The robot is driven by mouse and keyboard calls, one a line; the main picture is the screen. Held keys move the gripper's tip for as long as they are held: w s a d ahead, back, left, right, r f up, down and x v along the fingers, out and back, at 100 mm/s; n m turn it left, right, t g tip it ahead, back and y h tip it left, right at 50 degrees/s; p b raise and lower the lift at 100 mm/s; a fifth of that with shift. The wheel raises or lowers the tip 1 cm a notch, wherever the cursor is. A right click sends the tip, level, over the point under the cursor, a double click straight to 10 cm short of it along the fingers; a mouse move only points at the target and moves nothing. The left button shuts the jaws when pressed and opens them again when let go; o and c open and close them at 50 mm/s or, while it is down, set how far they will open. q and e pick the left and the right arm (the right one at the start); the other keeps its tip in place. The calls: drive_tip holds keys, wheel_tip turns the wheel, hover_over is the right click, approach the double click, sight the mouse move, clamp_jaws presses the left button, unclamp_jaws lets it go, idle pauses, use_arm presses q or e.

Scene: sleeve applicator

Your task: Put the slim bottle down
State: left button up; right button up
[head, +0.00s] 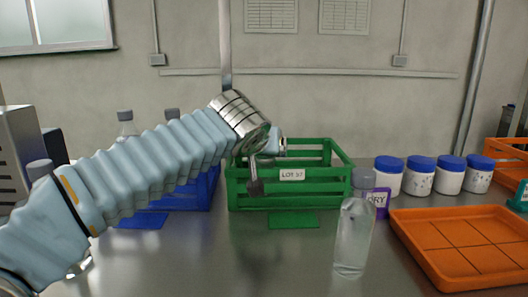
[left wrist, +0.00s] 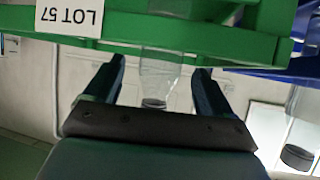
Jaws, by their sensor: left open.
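My left gripper (head: 256,186) hangs at the front of the green crate (head: 290,202) in the head view, mostly hidden by its own arm. In the left wrist view its two fingers (left wrist: 153,85) are apart. A clear bottle (left wrist: 160,72) with a dark cap lies between them in that picture, with a gap visible on both sides. The bottle's lower body seems hidden behind the crate's green rail, so I cannot see what it rests on. This bottle cannot be made out in the head view. My right gripper is not in view.
A wider clear bottle (head: 353,240) stands on the metal table, close to a purple DRY label (head: 379,200). An orange tray (head: 465,277) is at the right, below several blue-lidded jars (head: 420,178). A blue crate (head: 200,193) stands left of the green one. The front middle is clear.

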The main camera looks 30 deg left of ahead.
use_arm(q)
drive_tip(key=v, duration=0.9)
drive_tip(key=shift+f, duration=0.1)
drive_tip(key=shift+c, duration=0.5)
idle(0.6)
